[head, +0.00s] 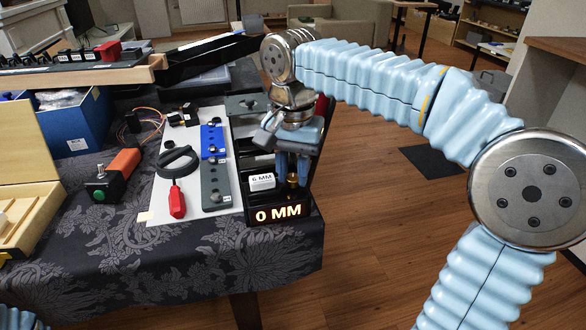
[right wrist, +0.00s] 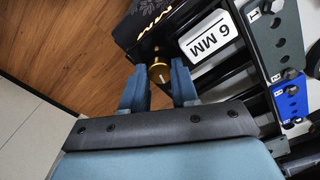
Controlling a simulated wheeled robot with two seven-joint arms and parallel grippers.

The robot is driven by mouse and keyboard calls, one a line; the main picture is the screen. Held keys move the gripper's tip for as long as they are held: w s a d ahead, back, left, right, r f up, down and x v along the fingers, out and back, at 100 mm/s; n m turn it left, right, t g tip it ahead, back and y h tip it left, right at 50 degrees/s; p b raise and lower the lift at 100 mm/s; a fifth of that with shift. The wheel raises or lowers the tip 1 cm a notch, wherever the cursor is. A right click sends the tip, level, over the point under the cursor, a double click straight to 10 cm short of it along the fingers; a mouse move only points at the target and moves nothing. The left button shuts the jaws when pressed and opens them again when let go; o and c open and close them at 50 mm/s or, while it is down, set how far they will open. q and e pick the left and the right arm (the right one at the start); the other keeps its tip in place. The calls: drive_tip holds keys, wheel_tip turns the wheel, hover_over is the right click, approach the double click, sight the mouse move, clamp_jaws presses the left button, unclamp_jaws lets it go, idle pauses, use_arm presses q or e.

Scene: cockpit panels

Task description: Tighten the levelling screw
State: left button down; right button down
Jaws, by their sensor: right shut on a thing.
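The levelling screw (right wrist: 159,72) is a small brass knob at the end of the black stand. In the head view it shows as a brass spot (head: 292,181) just above the lit "0 MM" display (head: 278,213). My right gripper (head: 292,178) comes down from above with its blue fingers on either side of the knob. In the right wrist view the right gripper (right wrist: 158,84) is shut on the screw, with a finger on each side. A white block marked "6 MM" (head: 262,181) sits beside the screw and also shows in the right wrist view (right wrist: 208,40). My left gripper is out of view.
A blue plate (head: 212,141) and a grey plate (head: 215,187) lie on a white sheet, near a red-handled tool (head: 177,203). A green-button box (head: 100,191) and an open wooden case (head: 30,215) stand to the left.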

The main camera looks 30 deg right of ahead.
drive_tip(key=shift+m, duration=0.3)
drive_tip(key=c, duration=0.9)
unclamp_jaws()
drive_tip(key=shift+o, duration=0.2)
